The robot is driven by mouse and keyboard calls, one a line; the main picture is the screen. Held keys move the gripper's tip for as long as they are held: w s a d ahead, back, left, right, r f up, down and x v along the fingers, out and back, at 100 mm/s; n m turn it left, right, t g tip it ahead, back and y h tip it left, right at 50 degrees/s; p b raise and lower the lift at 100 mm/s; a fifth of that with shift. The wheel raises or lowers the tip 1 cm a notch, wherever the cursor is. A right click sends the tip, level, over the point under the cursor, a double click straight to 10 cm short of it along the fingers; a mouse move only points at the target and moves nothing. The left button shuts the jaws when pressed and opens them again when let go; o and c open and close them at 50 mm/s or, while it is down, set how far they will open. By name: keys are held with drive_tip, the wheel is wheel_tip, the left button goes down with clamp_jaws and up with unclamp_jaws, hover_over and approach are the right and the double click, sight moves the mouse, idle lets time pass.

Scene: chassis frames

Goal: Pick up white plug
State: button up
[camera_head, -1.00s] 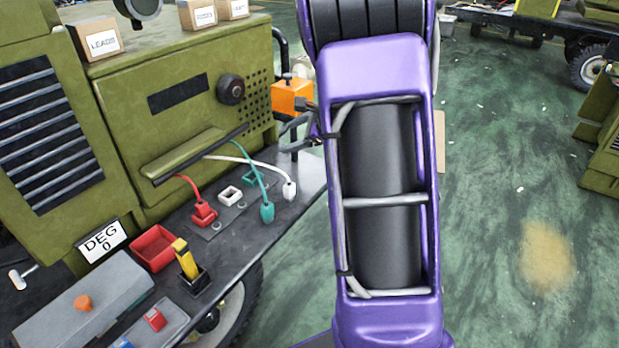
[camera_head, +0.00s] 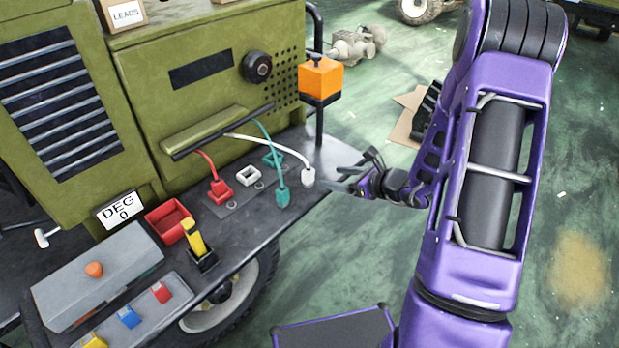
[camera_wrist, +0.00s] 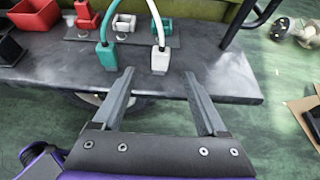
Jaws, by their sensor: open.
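The white plug (camera_head: 308,177) hangs on the end of a white cable at the right end of the dark shelf (camera_head: 329,155) of the green cabinet. In the wrist view the white plug (camera_wrist: 160,61) is upright, just beyond and between my fingertips. My gripper (camera_head: 344,180) is open and empty, to the right of the plug and apart from it. In the wrist view my gripper (camera_wrist: 159,78) has its fingers spread, pointing at the plug. The green plug (camera_head: 282,197) is close by on the left.
A red plug (camera_head: 220,190), a white socket (camera_head: 248,175) and a green socket (camera_head: 272,158) are on the shelf. A red bin (camera_head: 167,220) and a yellow-handled item (camera_head: 196,240) are further left. An orange box (camera_head: 320,77) stands on a post behind the plug.

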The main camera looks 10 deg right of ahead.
sight(311, 174)
drive_tip(key=x, duration=1.1)
drive_tip(key=shift+w+d+f, duration=0.1)
drive_tip(key=shift+f, duration=0.05)
clamp_jaws()
